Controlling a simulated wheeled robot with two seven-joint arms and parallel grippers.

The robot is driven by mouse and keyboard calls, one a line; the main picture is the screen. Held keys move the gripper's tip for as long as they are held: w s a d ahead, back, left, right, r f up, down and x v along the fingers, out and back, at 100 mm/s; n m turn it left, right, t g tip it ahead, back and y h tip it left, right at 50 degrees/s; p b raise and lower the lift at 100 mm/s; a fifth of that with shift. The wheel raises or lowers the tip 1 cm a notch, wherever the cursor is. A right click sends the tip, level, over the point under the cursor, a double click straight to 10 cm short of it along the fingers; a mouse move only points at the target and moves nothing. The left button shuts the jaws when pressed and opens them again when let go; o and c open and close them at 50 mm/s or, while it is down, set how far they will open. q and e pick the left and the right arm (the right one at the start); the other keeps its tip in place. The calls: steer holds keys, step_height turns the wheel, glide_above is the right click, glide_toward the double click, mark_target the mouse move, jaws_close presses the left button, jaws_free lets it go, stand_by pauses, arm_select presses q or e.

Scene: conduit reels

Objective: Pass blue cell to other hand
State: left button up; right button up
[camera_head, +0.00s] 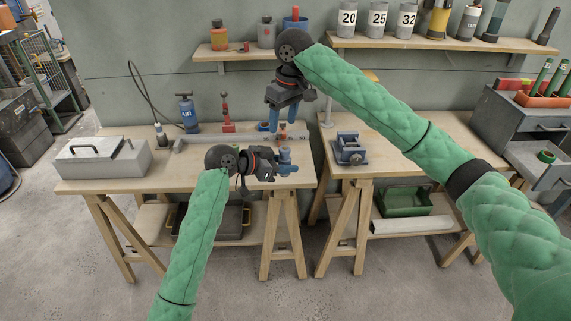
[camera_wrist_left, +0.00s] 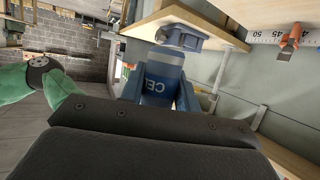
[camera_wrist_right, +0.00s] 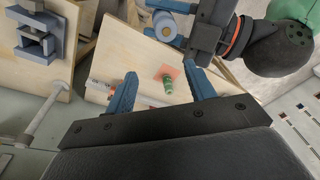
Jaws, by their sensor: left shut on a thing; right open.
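The blue cell (camera_head: 285,156) is a short blue-grey cylinder with a paler end, held just above the left bench's front right part. My left gripper (camera_head: 280,165) is shut on it. In the left wrist view the cell (camera_wrist_left: 163,75) sits between the blue fingers, with part of its white lettering showing. My right gripper (camera_head: 281,122) is above and behind the cell, pointing down, open and empty. In the right wrist view its blue fingers (camera_wrist_right: 163,92) are apart, and the cell (camera_wrist_right: 166,25) is beyond them, near the top edge.
A blue vise (camera_head: 350,149) stands on the right bench. A wall shelf (camera_head: 230,53) is behind the right gripper.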

steer(key=w+d+f+n+t+y, duration=0.1)
steer(key=w+d+f, duration=0.2)
steer(key=f, duration=0.6)
steer(key=w+d+f+t+y, duration=0.1)
steer(key=w+d+f, duration=0.15)
steer(key=f, duration=0.65)
steer(key=s+f+t, duration=0.1)
steer(key=s+f, duration=0.4)
steer(key=f, duration=0.4)
steer(key=s+f+m, duration=0.1)
steer(key=s+f, duration=0.3)
steer(key=s, duration=0.3)
steer(key=s+a+f+m, duration=0.1)
steer(key=s+f, duration=0.2)
steer(key=s, duration=0.5)
steer(key=s+f+m, duration=0.1)
steer(key=s+f, duration=0.3)
steer(key=s, duration=0.3)
steer(key=s+d+m+h, duration=0.1)
steer(key=s+d+m, duration=0.1)
steer(key=s, duration=1)
steer(key=s+d+m+g, duration=0.1)
steer(key=s+d, duration=0.3)
steer(key=s, duration=0.9)
steer(key=shift+d+f+m+h, duration=0.15)
steer(key=shift+f+m+h, duration=0.25)
steer(key=shift+m, duration=0.3)
steer(key=shift+s, duration=0.1)
